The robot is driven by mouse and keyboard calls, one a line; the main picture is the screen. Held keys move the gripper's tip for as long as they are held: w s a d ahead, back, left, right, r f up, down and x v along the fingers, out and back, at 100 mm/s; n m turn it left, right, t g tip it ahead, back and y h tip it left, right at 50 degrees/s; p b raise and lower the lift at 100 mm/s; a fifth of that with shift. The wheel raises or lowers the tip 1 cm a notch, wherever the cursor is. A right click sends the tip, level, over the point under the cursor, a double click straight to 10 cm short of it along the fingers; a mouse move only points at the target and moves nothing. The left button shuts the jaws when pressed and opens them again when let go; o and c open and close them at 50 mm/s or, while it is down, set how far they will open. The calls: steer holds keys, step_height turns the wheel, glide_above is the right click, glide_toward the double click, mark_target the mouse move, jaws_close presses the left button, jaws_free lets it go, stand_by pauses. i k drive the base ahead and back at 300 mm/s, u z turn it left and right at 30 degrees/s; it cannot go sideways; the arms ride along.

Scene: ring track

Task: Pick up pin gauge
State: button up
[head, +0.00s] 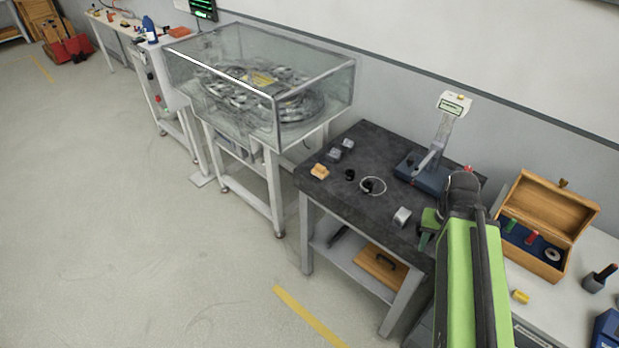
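A pin gauge cannot be told for certain at this size. An open wooden case (535,259) on the right bench holds a green-handled piece (511,225), a red-handled piece (531,237) and a pale ring (552,254); the handled pieces may be gauges. My green and black arm rises at the lower right. My gripper (427,232) seems to be the small green and dark end by the dark table's right edge, left of the case. Its fingers are too small and partly hidden to tell open from shut. No held object is visible.
The dark-topped table (345,210) carries small grey blocks, an orange block (319,171), black pieces, a white ring and a measuring stand (430,165). A glass-covered machine (260,90) stands left. A yellow piece (520,297) lies before the case. Floor at left is clear.

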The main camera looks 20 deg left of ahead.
mark_target(528, 241)
steer(key=u, duration=5.5)
steer(key=i, duration=0.1)
steer(key=z, duration=1.7)
steer(key=k, duration=0.7)
steer(key=z, duration=2.4)
steer(key=i, duration=0.55)
steer(key=u, duration=0.05)
